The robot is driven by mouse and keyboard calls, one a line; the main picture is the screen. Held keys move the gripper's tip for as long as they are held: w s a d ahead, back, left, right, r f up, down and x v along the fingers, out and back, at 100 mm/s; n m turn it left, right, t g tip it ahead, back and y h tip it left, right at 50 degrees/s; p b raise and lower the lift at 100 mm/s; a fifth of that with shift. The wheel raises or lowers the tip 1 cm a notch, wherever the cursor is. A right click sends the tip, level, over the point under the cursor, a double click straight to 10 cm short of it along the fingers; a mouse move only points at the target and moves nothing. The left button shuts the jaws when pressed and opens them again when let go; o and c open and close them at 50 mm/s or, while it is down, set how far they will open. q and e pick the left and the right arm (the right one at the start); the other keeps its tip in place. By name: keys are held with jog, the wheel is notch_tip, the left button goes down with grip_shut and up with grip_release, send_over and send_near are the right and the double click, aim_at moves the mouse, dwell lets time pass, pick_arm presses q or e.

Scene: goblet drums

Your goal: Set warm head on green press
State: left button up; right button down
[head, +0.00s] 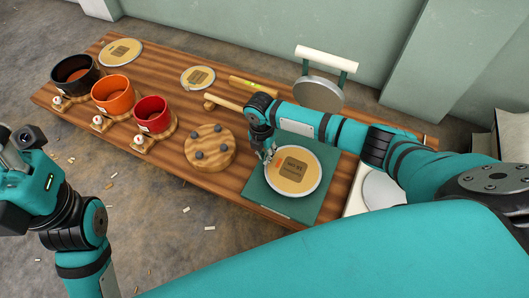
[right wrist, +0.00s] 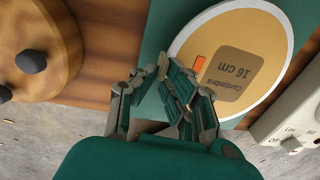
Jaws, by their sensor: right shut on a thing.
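The head (head: 293,171) is a round cream and tan disc with a white rim, a brown label and an orange strip. In the right wrist view the head (right wrist: 265,45) has a label reading "16 cm". It lies flat over the green press base (head: 257,196); I cannot tell whether it touches. My right gripper (head: 270,154) is shut on the head's left edge; it also shows in the right wrist view (right wrist: 165,88). My left gripper (head: 14,146) is at the far left, away from the table, partly cut off; its jaws are unclear.
Two other heads (head: 121,52) (head: 198,78) lie on the wooden table. Black (head: 75,75), orange (head: 114,96) and red (head: 152,114) drums stand at left. A round wooden block with grey pegs (head: 210,146) is left of the press. A white appliance (right wrist: 292,122) stands at right.

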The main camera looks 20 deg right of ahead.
jog(key=c, duration=1.4)
grip_release()
jog(key=r, duration=1.2)
jog(key=shift+w+a, duration=0.2)
jog(key=shift+w, duration=0.1)
